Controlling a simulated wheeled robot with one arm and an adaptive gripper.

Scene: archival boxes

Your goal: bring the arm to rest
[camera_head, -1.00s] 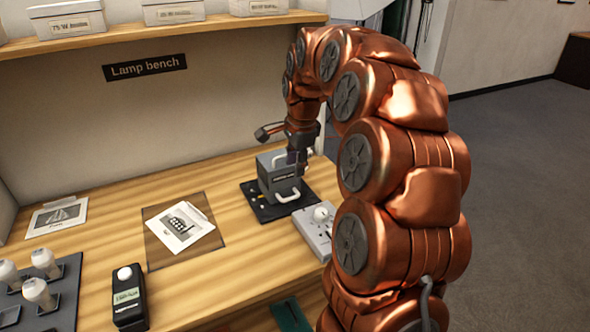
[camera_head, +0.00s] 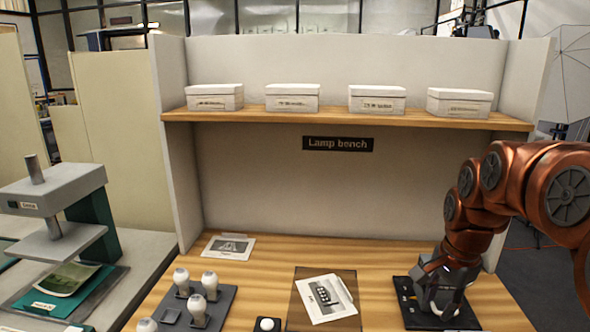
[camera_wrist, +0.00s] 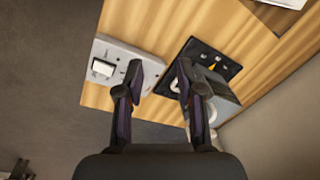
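My gripper (camera_head: 440,284) hangs low over the right end of the lamp bench in the head view, my copper arm arching in from the right edge. In the wrist view my gripper (camera_wrist: 160,70) has its two dark fingers spread apart, with nothing between the tips. A grey box (camera_wrist: 222,92) with a pale handle lies behind and beside the right finger, partly hidden. It sits by a black mat (camera_wrist: 203,52), which also shows under my gripper in the head view (camera_head: 408,302). Whether a finger touches the box, I cannot tell.
A light grey switch unit (camera_wrist: 112,65) lies by the bench edge. A printed card (camera_head: 325,298), a lamp tray (camera_head: 222,300) and another card (camera_head: 229,246) lie on the bench. Several white boxes (camera_head: 292,98) line the shelf (camera_head: 330,118). A press (camera_head: 55,205) stands at left.

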